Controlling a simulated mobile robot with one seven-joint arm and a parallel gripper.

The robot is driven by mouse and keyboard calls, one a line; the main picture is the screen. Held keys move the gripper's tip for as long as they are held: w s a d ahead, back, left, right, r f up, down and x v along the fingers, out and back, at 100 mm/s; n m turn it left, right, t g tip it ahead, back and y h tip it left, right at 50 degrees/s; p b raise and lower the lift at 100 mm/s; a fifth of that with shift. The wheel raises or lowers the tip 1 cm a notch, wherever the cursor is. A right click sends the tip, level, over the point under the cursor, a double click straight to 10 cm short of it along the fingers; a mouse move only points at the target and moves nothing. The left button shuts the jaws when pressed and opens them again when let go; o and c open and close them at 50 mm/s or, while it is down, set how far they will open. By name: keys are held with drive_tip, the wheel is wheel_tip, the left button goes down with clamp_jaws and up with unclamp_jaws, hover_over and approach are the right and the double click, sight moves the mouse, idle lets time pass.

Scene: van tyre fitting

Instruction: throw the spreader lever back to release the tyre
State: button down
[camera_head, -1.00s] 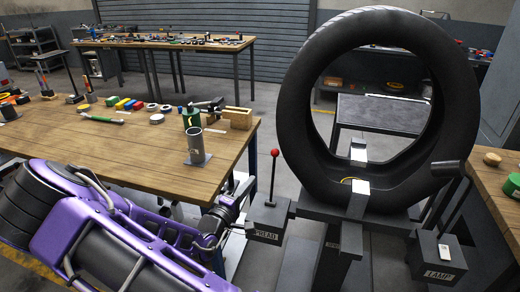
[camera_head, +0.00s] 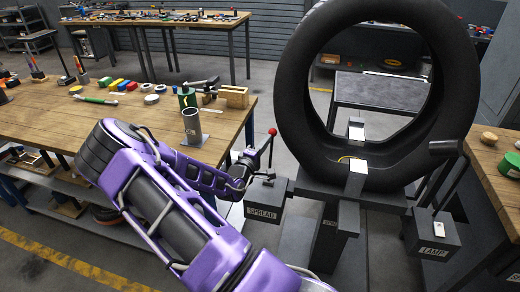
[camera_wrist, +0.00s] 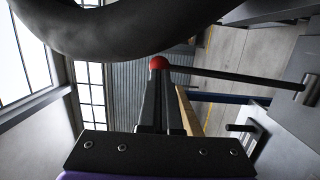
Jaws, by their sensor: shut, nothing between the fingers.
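The spreader lever is a thin dark rod with a red ball knob (camera_head: 272,132), standing near upright on the box marked SPREAD (camera_head: 264,213). In the wrist view the red knob (camera_wrist: 157,62) is at the tips of my fingers, and its rod runs off to the right. My gripper (camera_head: 256,153) is shut and empty, just left of the lever in the head view. Its fingers (camera_wrist: 155,78) are together; I cannot tell whether they touch the knob. The large black tyre (camera_head: 292,110) stands upright on the stand; it also shows in the wrist view (camera_wrist: 110,38).
A box marked LAMP (camera_head: 433,238) is at the stand's right. The wooden workbench (camera_head: 140,130) on the left holds a grey metal tube (camera_head: 192,127), a green can and coloured blocks. Another bench edge (camera_head: 490,165) is at the right. Floor is clear at lower left.

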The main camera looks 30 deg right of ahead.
sight(270, 133)
drive_tip(key=shift+w+d, duration=0.2)
drive_tip(key=shift+d, duration=0.15)
drive_tip(key=shift+d, duration=0.1)
drive_tip(key=w+d+b, duration=0.3)
drive_tip(key=shift+d+f, duration=0.15)
drive_tip(key=shift+f, duration=0.25)
drive_tip(key=shift+w+r, duration=0.1)
drive_tip(key=shift+r, duration=0.25)
drive_tip(key=shift+d+r, duration=0.1)
